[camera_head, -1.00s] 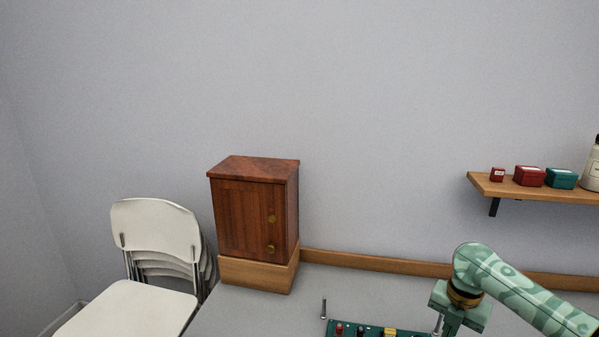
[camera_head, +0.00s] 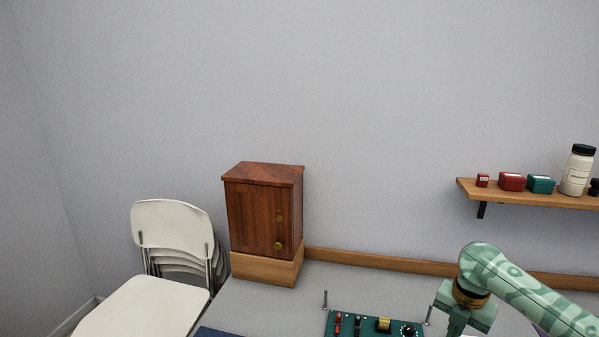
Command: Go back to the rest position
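My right arm comes in from the right edge, pale green with a brass-coloured ring. Its gripper body (camera_head: 463,312) points down over the table's right part, and its fingertips are cut off by the bottom edge. I cannot tell whether it is open or shut. My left gripper is not in view. A green panel (camera_head: 368,328) with knobs and switches lies on the table, left of my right gripper.
The grey table (camera_head: 270,305) has free room left of the panel. A dark blue thing (camera_head: 215,332) shows at the bottom edge. Stacked white chairs (camera_head: 172,222) stand at the left. A wall shelf (camera_head: 530,196) at right holds small boxes (camera_head: 511,181) and a white bottle (camera_head: 577,171).

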